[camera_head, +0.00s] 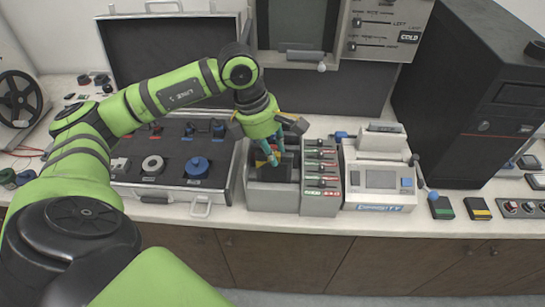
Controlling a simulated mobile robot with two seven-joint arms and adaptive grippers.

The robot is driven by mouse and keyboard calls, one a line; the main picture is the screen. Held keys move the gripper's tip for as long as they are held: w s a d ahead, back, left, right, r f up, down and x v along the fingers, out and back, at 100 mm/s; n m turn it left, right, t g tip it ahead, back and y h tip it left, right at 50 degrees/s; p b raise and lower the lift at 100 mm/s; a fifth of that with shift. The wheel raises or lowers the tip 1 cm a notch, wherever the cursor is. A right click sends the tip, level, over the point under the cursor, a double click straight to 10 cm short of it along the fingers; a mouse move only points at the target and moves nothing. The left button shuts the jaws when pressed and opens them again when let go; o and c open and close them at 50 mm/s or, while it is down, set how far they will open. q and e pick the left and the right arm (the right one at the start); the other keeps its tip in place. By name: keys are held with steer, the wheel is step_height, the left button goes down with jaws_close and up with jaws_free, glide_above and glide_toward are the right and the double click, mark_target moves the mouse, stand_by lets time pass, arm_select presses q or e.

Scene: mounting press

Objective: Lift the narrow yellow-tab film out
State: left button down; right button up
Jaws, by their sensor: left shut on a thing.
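My left gripper (273,160) reaches down from above into an open grey box (271,200) at the middle of the counter. Its blue-green fingers are shut on the narrow yellow-tab film (262,163), of which only a small yellow patch shows beside the fingers. The film's lower part is hidden by the fingers and the box, and I cannot tell how far it sits inside. My right gripper is out of view.
A panel with red and green marks (321,178) stands against the box's right side, then a white device with a screen (381,180). An open black case (172,170) lies to the left. A black tower (468,100) stands at right.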

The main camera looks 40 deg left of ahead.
arm_select(q)
step_height(320, 180, up, 16)
steer(key=b, duration=0.2)
steer(key=shift+f, duration=0.25)
